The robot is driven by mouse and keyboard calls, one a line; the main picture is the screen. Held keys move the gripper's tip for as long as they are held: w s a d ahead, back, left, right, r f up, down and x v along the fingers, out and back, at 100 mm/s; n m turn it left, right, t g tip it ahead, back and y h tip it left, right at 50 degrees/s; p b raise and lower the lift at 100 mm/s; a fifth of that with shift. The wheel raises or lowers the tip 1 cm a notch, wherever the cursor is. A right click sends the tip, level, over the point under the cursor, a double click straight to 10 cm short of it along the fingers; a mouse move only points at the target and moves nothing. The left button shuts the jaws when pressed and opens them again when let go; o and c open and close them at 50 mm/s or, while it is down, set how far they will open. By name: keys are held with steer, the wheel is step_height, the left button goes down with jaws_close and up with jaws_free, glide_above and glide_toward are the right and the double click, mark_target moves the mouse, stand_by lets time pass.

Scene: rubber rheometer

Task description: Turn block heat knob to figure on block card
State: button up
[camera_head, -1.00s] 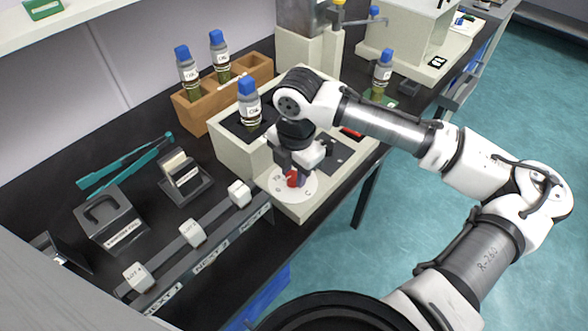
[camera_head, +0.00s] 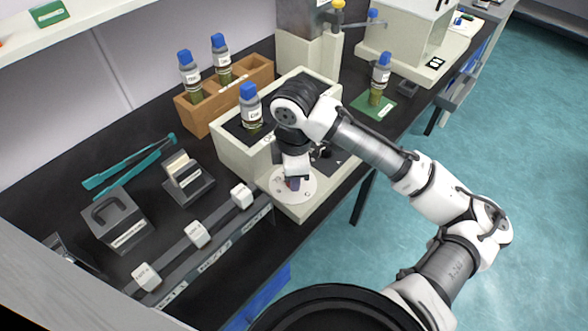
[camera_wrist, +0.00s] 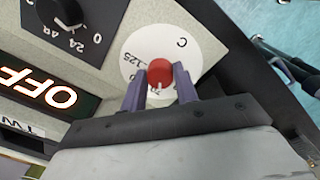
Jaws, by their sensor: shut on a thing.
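In the wrist view a red knob (camera_wrist: 160,72) stands on a round white dial (camera_wrist: 190,42) marked "C" and "125"; other marks are partly hidden. My gripper (camera_wrist: 159,82) has its two fingers shut on opposite sides of the knob. In the head view my gripper (camera_head: 292,183) points down onto the white dial (camera_head: 308,188) on the front of the cream machine (camera_head: 236,162), and the knob is mostly hidden behind it. I cannot tell which card is the block card. A dark holder (camera_head: 203,190) with cream cards (camera_head: 182,167) stands left of the machine; their writing is unreadable.
A black knob (camera_wrist: 68,12) with figures and a lit "OFF" display (camera_wrist: 60,97) are beside the dial. A blue-capped bottle (camera_head: 251,112) stands on the machine. A wooden rack (camera_head: 218,107) with bottles is behind. A rail with white tags (camera_head: 197,235) runs along the front left.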

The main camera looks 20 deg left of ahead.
steer(key=shift+m, duration=0.9)
steer(key=o, duration=1)
steer(key=shift+c, duration=0.2)
step_height(320, 180, up, 14)
steer(key=shift+s, duration=0.3)
steer(key=shift+d+f, duration=0.15)
